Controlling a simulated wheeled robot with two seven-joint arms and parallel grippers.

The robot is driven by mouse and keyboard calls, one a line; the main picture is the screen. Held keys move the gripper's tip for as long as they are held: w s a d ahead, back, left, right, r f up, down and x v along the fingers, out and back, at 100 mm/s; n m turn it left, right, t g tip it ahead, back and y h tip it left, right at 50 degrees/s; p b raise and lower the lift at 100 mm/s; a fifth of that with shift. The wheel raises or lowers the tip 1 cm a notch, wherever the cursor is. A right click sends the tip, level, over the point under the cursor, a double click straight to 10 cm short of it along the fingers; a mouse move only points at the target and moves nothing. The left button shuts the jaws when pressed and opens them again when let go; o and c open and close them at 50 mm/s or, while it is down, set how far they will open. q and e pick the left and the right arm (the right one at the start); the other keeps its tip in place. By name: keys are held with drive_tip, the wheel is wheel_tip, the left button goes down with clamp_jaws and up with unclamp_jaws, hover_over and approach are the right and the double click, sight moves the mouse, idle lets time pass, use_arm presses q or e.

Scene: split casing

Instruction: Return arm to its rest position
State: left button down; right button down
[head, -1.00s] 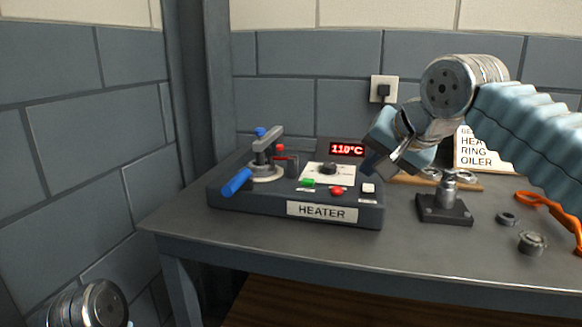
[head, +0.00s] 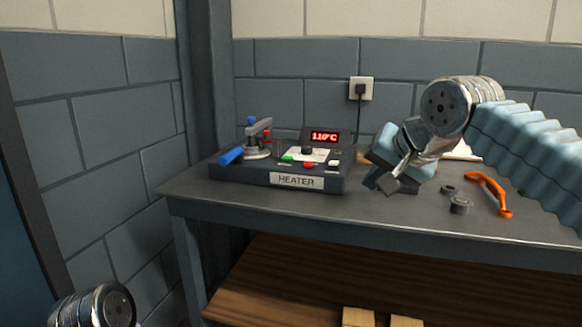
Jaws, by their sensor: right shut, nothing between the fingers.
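My right arm comes in from the right, with a light blue ribbed sleeve and a metal wrist. My right gripper (head: 385,184) is shut and empty, in front of the table's back half and to the right of the heater. The gripper looks apart from the heater. At the bottom left only a metal joint of my left arm shows; the left gripper is out of view.
The grey table (head: 300,212) also holds two small metal rings (head: 460,205) and an orange-handled tool (head: 492,192). A wall socket (head: 361,88) is behind. A wooden shelf (head: 270,270) with light wood blocks (head: 358,317) lies below. The table's front strip is clear.

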drive_tip(key=w+a+f+n+g, duration=0.1)
drive_tip(key=w+a+f, duration=0.15)
drive_tip(key=f, duration=0.65)
drive_tip(key=w+a+f+n+g, duration=0.1)
drive_tip(key=w+f, duration=0.3)
drive_tip(key=f, duration=0.5)
wheel_tip(320, 180, down, 20)
drive_tip(key=s+a+g+y, duration=0.1)
drive_tip(key=s+a+g, duration=0.1)
drive_tip(key=s+f+n+g, duration=0.1)
drive_tip(key=s+f, duration=0.5)
drive_tip(key=f, duration=0.3)
drive_tip(key=s+f+g, duration=0.1)
drive_tip(key=s+f, duration=0.4)
drive_tip(key=f, duration=0.4)
drive_tip(key=s+f+g, duration=0.1)
drive_tip(key=s+f, duration=0.3)
drive_tip(key=s, duration=0.3)
drive_tip(key=s+d+f, duration=0.1)
drive_tip(key=s+f, duration=0.4)
drive_tip(key=s, duration=0.2)
drive_tip(key=shift+s+d+g, duration=0.15)
drive_tip(key=shift+s+g, duration=0.25)
